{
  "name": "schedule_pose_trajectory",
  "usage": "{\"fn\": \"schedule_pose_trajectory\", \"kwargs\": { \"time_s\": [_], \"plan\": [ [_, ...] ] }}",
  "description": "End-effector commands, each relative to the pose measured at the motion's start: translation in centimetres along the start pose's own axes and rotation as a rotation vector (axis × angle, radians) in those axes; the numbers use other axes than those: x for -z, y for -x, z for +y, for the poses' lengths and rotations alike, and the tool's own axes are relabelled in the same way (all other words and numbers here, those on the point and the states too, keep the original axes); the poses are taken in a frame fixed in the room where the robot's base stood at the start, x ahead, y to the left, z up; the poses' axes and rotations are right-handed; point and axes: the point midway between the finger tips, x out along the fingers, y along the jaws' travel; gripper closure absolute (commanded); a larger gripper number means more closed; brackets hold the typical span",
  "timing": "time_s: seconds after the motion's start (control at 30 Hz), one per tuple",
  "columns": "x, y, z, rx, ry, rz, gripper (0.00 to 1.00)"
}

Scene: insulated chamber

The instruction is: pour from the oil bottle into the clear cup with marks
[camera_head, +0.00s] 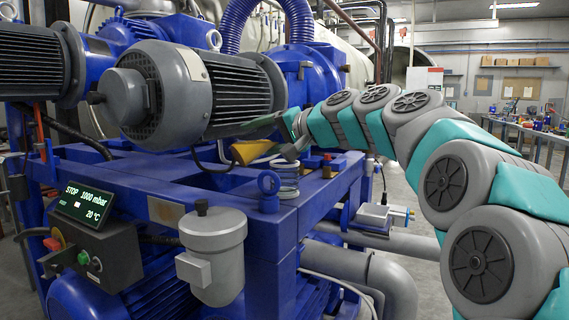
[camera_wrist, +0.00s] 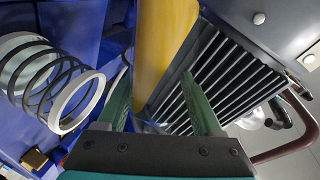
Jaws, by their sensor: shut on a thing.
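The yellow oil bottle (camera_head: 258,151) lies tilted, close to level, above the blue frame in the head view. It also fills the top middle of the wrist view (camera_wrist: 165,45). My gripper (camera_head: 266,138) is shut on it, and its green fingers (camera_wrist: 157,80) stand on either side of the bottle. The clear cup with marks (camera_head: 286,181) stands on the blue frame, below and to the right of the bottle. In the wrist view the cup (camera_wrist: 62,82) shows dark rings and a white rim, apart from the bottle. No stream of oil is visible.
A large grey motor (camera_head: 195,92) is close to the left of and above my gripper. Small coloured parts (camera_head: 325,163) sit to the right of the cup. A grey canister (camera_head: 213,255) and a control box (camera_head: 92,250) are at the front.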

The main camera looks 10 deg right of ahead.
Motion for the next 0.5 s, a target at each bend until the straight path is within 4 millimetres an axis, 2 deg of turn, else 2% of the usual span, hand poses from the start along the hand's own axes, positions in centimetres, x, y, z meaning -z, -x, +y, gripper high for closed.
{"fn": "schedule_pose_trajectory", "kwargs": {
  "time_s": [0.5],
  "plan": [
    [0.07, 0.05, -0.23, 0.014, -0.031, -0.001, 0.97]
  ]
}}
